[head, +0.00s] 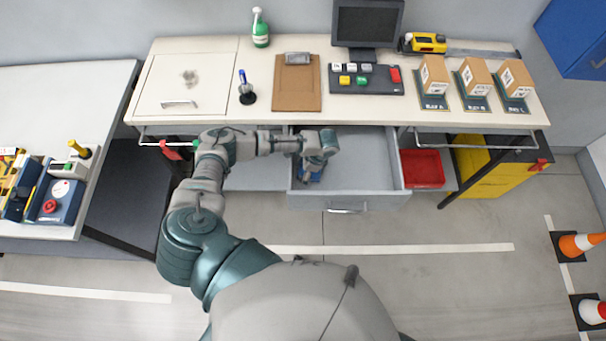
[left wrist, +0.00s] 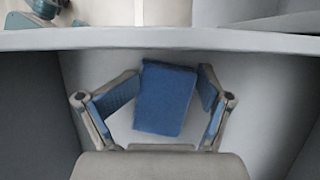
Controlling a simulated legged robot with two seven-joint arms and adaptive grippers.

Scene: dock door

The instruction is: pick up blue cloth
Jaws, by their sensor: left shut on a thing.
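The blue cloth (left wrist: 165,98) is a folded blue block inside the open drawer (head: 364,162). In the left wrist view it lies between the two blue-padded fingers of my left gripper (left wrist: 160,103). The gripper is shut on it, though slim gaps seem to show beside the cloth in this view. In the head view my left gripper (head: 312,172) reaches down into the left part of the drawer, and the gripper and wrist hide most of the cloth. My right gripper is not in view.
The workbench (head: 215,70) stands above the drawer, with a clipboard (head: 297,84), monitor (head: 367,22) and small boxes on it. A red bin (head: 422,168) is right of the drawer. The drawer's right part is empty.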

